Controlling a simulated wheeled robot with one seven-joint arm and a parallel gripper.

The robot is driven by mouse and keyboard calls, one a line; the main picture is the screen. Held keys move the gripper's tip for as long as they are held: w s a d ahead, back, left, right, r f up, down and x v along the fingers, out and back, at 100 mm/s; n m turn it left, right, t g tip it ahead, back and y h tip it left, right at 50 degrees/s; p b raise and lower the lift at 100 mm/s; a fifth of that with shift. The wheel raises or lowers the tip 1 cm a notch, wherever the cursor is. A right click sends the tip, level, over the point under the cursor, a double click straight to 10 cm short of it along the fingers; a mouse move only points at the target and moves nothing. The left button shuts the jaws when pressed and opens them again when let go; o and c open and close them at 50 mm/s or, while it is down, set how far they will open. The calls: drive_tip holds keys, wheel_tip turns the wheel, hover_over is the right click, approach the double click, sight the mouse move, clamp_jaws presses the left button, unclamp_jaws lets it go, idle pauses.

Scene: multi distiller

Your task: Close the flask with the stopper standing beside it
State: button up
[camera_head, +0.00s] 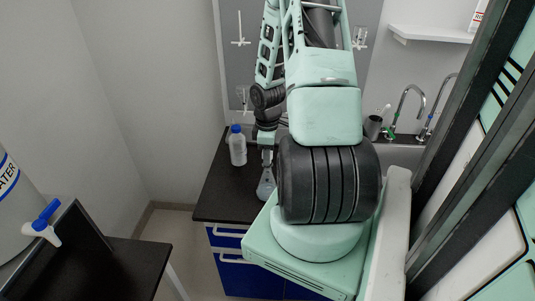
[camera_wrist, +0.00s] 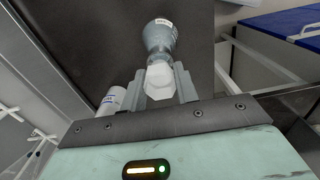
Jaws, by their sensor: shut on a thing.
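The flask (camera_head: 266,187) is a grey-blue, see-through conical vessel standing on the dark counter below my gripper (camera_head: 267,158). In the wrist view the flask (camera_wrist: 160,38) is just beyond my fingertips, its narrow end toward them. My gripper (camera_wrist: 159,88) is shut on the stopper (camera_wrist: 159,76), a pale faceted piece between the two grey fingers. The stopper lines up with the flask's neck and appears to meet it. I cannot tell whether it sits inside the neck. In the head view the fingers hide the stopper.
A white bottle with a blue cap (camera_head: 237,148) stands on the counter left of my gripper; it also shows in the wrist view (camera_wrist: 111,101). A sink with taps (camera_head: 405,110) is at the right. The counter's left front (camera_head: 215,200) is clear.

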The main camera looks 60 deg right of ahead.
drive_tip(key=shift+f+b, duration=0.5)
drive_tip(key=shift+f, duration=0.25)
drive_tip(key=o, duration=1)
drive_tip(key=shift+r, duration=0.1)
wheel_tip(320, 180, up, 17)
drive_tip(key=shift+r, duration=0.2)
idle(0.3)
